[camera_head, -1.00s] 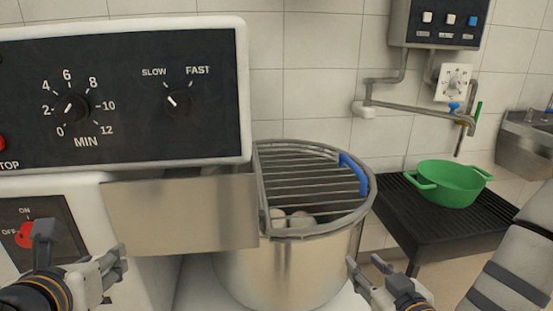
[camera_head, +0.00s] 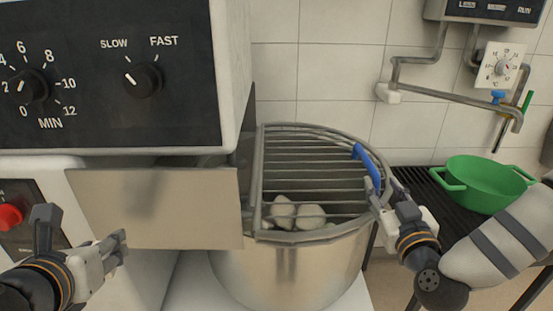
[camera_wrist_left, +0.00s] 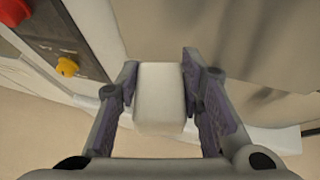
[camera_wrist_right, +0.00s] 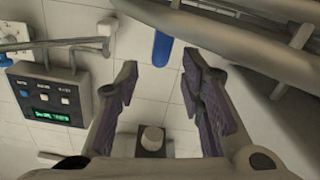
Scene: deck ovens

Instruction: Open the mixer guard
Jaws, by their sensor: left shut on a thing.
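The mixer guard (camera_head: 310,172) is a grey barred lid lying flat over the steel mixer bowl (camera_head: 290,270). A blue handle (camera_head: 366,166) sits on its right rim. Pale lumps (camera_head: 297,213) show through the bars. My right gripper (camera_head: 385,188) is open at the rim just below the handle. In the right wrist view the blue handle (camera_wrist_right: 162,49) lies ahead of the spread fingers, not between them. My left gripper (camera_head: 116,246) is shut on a pale block (camera_wrist_left: 158,95), in front of the mixer's steel panel, away from the guard.
The mixer head with dials (camera_head: 105,75) overhangs at the left, above a steel panel (camera_head: 155,208). A green pot (camera_head: 487,185) stands on a dark rack at the right. Pipes (camera_head: 450,95) and a control box run along the tiled wall behind.

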